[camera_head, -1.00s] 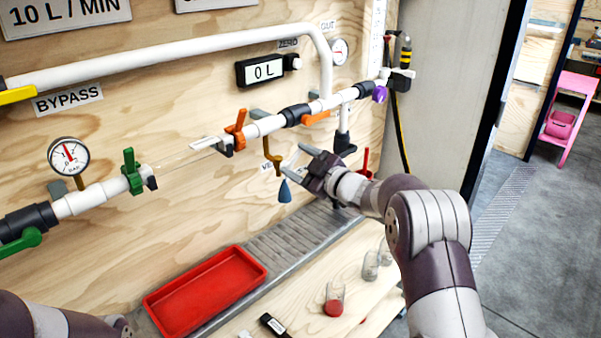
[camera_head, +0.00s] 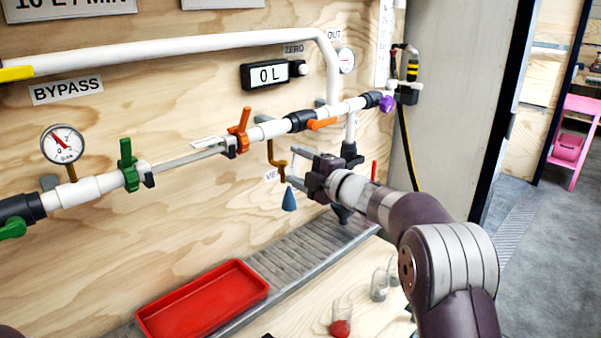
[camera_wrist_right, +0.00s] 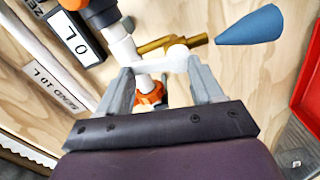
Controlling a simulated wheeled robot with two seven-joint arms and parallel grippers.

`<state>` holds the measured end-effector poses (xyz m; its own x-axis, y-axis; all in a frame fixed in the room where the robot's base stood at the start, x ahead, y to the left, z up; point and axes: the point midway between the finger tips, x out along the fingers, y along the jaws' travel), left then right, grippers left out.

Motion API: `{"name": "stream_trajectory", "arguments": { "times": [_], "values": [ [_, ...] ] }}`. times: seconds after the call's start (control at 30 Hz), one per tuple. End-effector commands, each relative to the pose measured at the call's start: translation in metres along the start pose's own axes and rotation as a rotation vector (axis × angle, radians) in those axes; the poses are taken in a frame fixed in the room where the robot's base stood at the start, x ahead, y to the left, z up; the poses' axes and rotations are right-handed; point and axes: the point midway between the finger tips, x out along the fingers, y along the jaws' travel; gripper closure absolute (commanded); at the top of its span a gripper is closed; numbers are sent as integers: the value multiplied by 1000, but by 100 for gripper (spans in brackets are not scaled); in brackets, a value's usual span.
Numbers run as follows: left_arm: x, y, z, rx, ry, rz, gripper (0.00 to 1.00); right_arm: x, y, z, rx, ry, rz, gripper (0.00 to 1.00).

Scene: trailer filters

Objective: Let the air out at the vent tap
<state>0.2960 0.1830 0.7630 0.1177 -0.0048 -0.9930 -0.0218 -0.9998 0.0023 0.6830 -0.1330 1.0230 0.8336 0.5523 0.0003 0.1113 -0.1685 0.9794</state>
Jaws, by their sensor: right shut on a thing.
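The vent tap (camera_head: 277,157) is a brass fitting on the pipe line, above the partly hidden label starting "VE". A blue cone (camera_head: 289,199) hangs below its outlet. My right gripper (camera_head: 292,168) is at the tap from the right. In the wrist view, the brass body (camera_wrist_right: 168,45) and the blue cone (camera_wrist_right: 250,25) lie just beyond the fingers. The fingers (camera_wrist_right: 163,75) are shut on the tap's pale handle (camera_wrist_right: 160,64), which spans between them. My left gripper is out of view.
An orange valve handle (camera_head: 239,131) and a flow display (camera_head: 274,74) reading 0 L are above the tap. A red tray (camera_head: 205,300) and a grey grated ledge (camera_head: 310,245) lie below. A gauge (camera_head: 62,144) and green valve (camera_head: 128,165) are left.

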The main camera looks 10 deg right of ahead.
Motion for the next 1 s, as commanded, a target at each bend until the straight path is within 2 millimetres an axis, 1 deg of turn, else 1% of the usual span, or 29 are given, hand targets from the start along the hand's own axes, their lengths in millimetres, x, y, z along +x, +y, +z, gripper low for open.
{"name": "stream_trajectory", "arguments": {
  "times": [0.17, 0.57, 0.6, 0.67, 0.93, 1.0],
  "values": [
    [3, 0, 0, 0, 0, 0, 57, 0, -2, 0, -24, 0, -2, 65],
    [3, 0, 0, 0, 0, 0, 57, 0, -1, -1, -29, 0, -2, 65],
    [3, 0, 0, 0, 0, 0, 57, 0, -1, -1, -29, 0, -2, 28],
    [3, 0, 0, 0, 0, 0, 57, 0, -1, -1, -29, 0, -2, 8],
    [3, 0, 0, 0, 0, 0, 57, 0, -1, -1, -29, 0, -1, 8],
    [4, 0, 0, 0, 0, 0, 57, -3, 0, 0, -29, 0, -1, 8]
  ]
}}
